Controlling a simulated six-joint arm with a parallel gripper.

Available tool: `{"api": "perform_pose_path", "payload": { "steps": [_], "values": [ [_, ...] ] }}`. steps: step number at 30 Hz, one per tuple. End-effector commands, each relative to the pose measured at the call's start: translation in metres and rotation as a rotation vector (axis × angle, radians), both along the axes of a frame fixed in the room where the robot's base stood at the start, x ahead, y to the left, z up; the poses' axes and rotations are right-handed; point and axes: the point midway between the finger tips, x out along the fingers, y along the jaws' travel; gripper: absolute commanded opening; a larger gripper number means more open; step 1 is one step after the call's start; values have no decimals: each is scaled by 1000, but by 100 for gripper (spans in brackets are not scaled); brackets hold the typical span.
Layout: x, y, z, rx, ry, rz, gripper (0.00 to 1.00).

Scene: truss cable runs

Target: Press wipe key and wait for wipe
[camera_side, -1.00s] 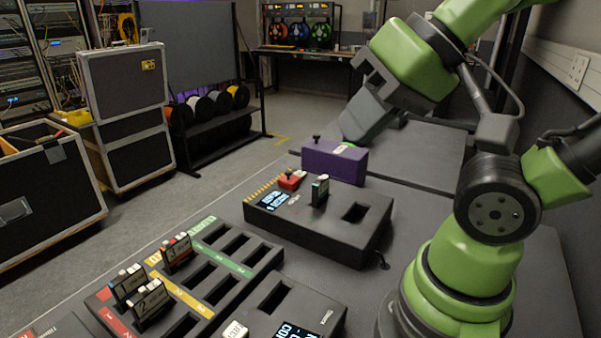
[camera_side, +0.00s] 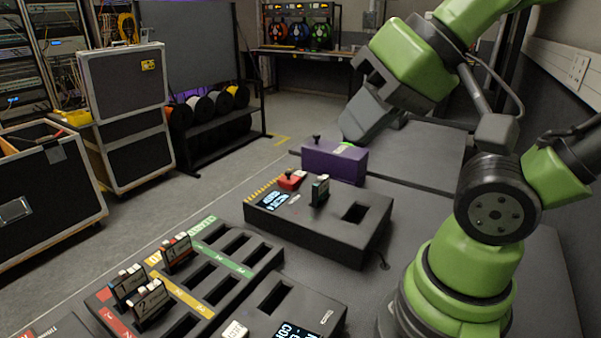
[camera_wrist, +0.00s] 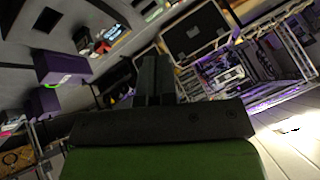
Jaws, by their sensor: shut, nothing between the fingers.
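The dark wiping unit (camera_side: 345,228) sits on the bench in the side view, with a red key (camera_side: 291,180) in a raised mount at its back left. Its small lit screen (camera_side: 271,206) is too small to read. My gripper (camera_side: 357,128) is shut and empty, raised above and behind the unit near the purple box, clear of the key. In the wrist view my shut fingers (camera_wrist: 154,75) point away, and the red key (camera_wrist: 103,47) shows left of them.
A purple box (camera_side: 334,163) with a black knob stands behind the unit. At the front left, a colour-striped rack (camera_side: 222,262) holds several cartridges and has empty slots. Another slotted dark unit (camera_side: 290,306) is at the front. Flight cases (camera_side: 125,95) stand beyond the bench.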

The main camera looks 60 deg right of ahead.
Motion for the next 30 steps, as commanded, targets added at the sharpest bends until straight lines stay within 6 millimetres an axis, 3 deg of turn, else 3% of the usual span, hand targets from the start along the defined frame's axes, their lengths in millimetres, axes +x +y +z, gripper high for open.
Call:
{"api": "perform_pose_path", "payload": {
  "steps": [16, 20, 23, 30],
  "values": [
    [1, 0, 0, 2, 1, -2, 0],
    [10, -1, 4, 33, 18, -39, 0],
    [27, -4, 9, 90, 46, -106, 0],
    [96, -27, 15, 313, 128, -368, 0]
  ]
}}
